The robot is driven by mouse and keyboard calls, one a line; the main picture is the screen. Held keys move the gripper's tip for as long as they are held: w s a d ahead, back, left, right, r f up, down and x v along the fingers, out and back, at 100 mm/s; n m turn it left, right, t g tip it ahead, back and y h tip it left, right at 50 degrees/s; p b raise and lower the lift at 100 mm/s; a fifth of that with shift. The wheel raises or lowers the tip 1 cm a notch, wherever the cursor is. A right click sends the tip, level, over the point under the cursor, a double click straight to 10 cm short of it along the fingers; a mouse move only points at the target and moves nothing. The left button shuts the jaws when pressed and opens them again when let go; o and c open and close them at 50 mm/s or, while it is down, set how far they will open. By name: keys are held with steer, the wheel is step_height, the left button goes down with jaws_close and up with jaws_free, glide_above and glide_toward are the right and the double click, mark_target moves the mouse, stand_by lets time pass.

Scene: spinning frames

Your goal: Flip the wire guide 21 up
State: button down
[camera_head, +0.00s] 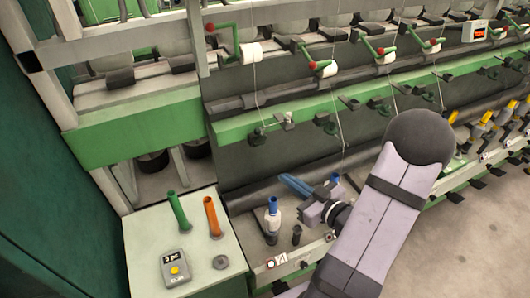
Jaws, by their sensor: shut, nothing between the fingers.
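Several small grey wire guides stand along the green rail, among them one (284,120) at its left part and one (349,102) further right.
A spindle with a blue top (272,209) stands just left of and below my gripper. A table (137,234) at lower left bears a green tube (178,212), an orange tube (213,216) and a grey device (175,268). Thin threads hang above the rail.

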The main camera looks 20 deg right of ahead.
steer(key=shift+s, duration=0.1)
steer(key=s+p, duration=0.4)
steer(key=s, duration=0.4)
stand_by(0.6)
steer(key=shift+w, duration=0.1)
